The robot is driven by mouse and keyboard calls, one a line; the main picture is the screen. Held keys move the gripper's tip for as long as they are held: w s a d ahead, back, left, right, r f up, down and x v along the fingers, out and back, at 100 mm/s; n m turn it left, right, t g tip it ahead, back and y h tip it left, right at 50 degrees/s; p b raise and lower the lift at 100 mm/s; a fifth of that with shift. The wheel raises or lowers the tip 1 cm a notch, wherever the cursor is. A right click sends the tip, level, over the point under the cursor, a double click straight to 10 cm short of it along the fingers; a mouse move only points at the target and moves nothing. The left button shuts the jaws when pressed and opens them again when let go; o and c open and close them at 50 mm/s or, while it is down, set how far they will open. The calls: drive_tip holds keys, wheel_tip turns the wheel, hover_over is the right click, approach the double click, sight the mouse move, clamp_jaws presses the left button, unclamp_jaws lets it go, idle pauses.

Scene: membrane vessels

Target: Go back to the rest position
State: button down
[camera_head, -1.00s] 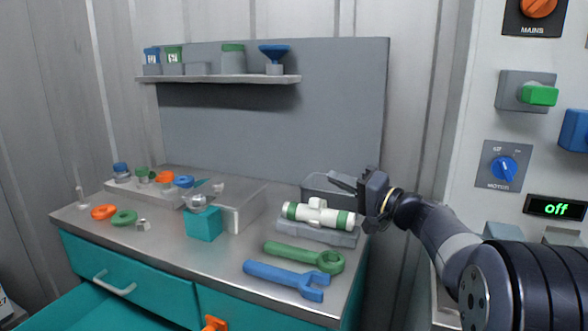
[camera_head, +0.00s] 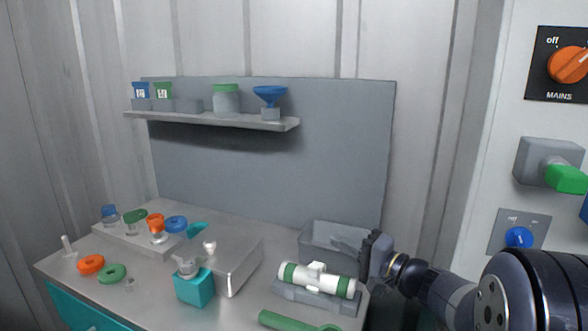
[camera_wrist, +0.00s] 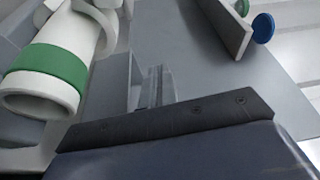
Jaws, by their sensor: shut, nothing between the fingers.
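My gripper (camera_head: 352,246) is at the right end of the bench, just behind and above the right end of a white membrane vessel (camera_head: 318,281) with green bands. Its fingers point left, over the grey bin. In the wrist view the fingers (camera_wrist: 158,87) lie together with nothing between them. The vessel lies on its side in a grey cradle (camera_head: 300,296); its open, green-banded end (camera_wrist: 50,75) shows at the left of the wrist view. I cannot tell from the head view how far the gripper is from the bin.
A grey bin (camera_head: 318,236) stands behind the vessel. A green wrench (camera_head: 285,321) lies at the front. A teal block (camera_head: 194,289), rings and small parts fill the left of the bench. A shelf (camera_head: 215,119) holds containers. A switch panel (camera_head: 490,150) stands at the right.

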drive_tip(key=shift+d+r+m+p, duration=0.1)
drive_tip(key=shift+r+m+p, duration=0.15)
drive_tip(key=shift+p, duration=0.55)
drive_tip(key=m+p, duration=0.1)
drive_tip(key=p, duration=0.2)
drive_tip(key=w+f+m+p, duration=0.1)
drive_tip(key=p, duration=0.2)
drive_tip(key=shift+w+d+f+g+h+p, duration=0.1)
drive_tip(key=shift+d+g+h+p, duration=0.1)
drive_tip(key=shift+g+h+p, duration=0.15)
drive_tip(key=shift+f+m, duration=0.15)
drive_tip(key=shift+m, duration=0.1)
